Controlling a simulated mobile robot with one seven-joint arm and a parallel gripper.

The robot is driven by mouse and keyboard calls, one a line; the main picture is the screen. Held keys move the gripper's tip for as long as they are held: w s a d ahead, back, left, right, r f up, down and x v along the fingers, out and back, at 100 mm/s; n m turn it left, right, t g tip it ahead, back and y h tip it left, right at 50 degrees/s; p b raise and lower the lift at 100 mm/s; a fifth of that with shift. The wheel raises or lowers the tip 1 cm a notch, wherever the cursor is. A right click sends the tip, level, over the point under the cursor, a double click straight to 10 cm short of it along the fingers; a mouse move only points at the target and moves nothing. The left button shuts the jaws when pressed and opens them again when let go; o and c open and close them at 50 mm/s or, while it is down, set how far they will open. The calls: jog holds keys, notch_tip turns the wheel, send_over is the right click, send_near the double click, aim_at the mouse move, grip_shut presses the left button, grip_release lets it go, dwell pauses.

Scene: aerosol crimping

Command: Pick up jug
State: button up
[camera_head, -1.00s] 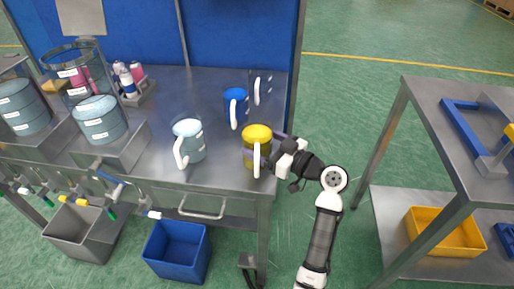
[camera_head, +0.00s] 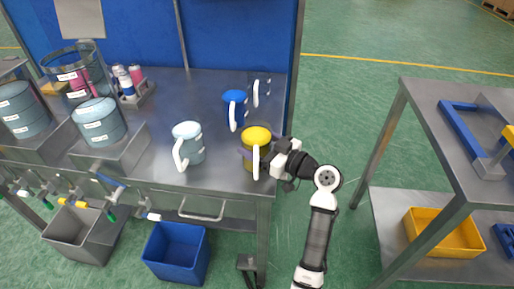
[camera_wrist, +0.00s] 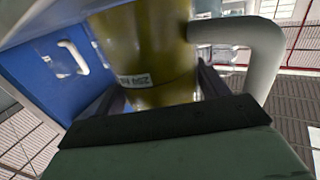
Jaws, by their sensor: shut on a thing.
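A yellow jug (camera_head: 256,144) with a white handle stands near the front right corner of the metal bench. It also fills the upper middle of the wrist view (camera_wrist: 150,45), with its white handle at the right and a small white label low on its side. My gripper (camera_head: 262,156) reaches in from the right and is shut on the yellow jug, one finger on each side of its body. The jug is upright. I cannot tell from the head view whether its base is clear of the bench.
A pale blue jug (camera_head: 188,143), a blue jug (camera_head: 235,108) and a clear jug (camera_head: 260,88) stand on the bench (camera_head: 215,165). Large grey-blue containers (camera_head: 100,122) stand at the left. A blue panel (camera_head: 240,32) backs the bench. A metal shelf (camera_head: 452,115) stands right; floor between is clear.

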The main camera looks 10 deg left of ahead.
notch_tip(320, 180, up, 20)
jog(key=b, duration=0.2)
dwell(0.4)
dwell(0.4)
jog(key=s+b, duration=0.1)
jog(key=s, duration=1.3)
jog(key=shift+s, duration=0.2)
